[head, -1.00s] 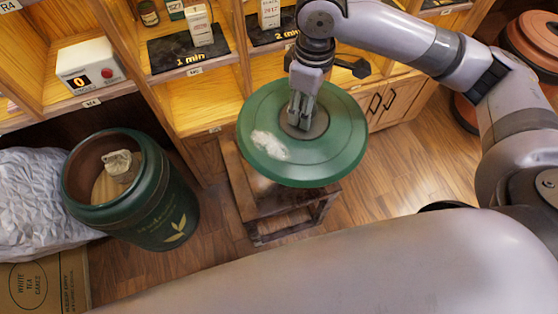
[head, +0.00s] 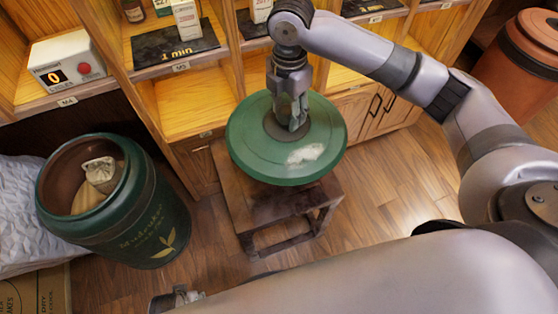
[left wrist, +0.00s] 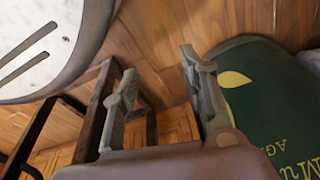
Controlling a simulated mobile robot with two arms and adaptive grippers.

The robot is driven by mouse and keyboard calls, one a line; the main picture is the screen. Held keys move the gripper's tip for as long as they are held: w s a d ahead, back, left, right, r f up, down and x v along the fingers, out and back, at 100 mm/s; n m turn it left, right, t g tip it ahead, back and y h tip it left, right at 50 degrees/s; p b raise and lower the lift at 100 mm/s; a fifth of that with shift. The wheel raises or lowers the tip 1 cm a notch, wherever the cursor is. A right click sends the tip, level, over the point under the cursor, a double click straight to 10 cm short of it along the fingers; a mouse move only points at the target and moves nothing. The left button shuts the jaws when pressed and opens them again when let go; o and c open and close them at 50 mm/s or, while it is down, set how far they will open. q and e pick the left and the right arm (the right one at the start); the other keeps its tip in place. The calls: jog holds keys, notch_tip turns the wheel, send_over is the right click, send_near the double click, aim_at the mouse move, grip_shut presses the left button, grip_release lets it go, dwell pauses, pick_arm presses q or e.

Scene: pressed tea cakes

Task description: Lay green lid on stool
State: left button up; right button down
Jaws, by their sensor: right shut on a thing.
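The round green lid (head: 250,155) has a whitish patch near its front right rim. My right gripper (head: 287,122) is shut on the knob at its middle. The lid is over the dark wooden stool (head: 275,208) and hides much of its top. I cannot tell whether the lid touches the stool. My left gripper (head: 178,299) shows only in part at the bottom of the head view. In the left wrist view its fingers (left wrist: 158,62) are apart with nothing between them. The stool's dark frame (left wrist: 98,110) is left of them there.
The open green tea bin (head: 150,215) stands left of the stool, with a pale bundle inside. A shelf unit (head: 185,105) stands behind, with a counter box (head: 68,68) on it. A terracotta container (head: 520,65) is at far right. Floor right of the stool is clear.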

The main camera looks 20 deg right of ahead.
aim_at(287, 128)
pick_arm(q)
jog(key=w+r+t+b, duration=0.1)
jog(key=w+r+b, duration=0.2)
jog(key=r, duration=1.1)
jog(key=shift+w+d+r+b, duration=0.15)
jog(key=shift+w+r+b, duration=0.2)
jog(key=shift+b, duration=0.2)
pick_arm(e)
jog(key=shift+f, duration=9.15)
jog(key=c, duration=0.9)
grip_release()
jog(key=shift+f, duration=0.15)
pick_arm(q)
jog(key=shift+f, duration=0.1)
jog(key=shift+s, duration=0.1)
pick_arm(e)
jog(key=shift+r, duration=0.4)
notch_tip(287, 128, up, 11)
jog(key=p, duration=0.3)
jog(key=shift+f, duration=0.2)
pick_arm(q)
notch_tip(287, 128, down, 11)
jog(key=s, duration=0.1)
jog(key=shift+s+g, duration=0.25)
jog(key=shift+g, duration=0.05)
pick_arm(e)
jog(key=shift+r, duration=0.4)
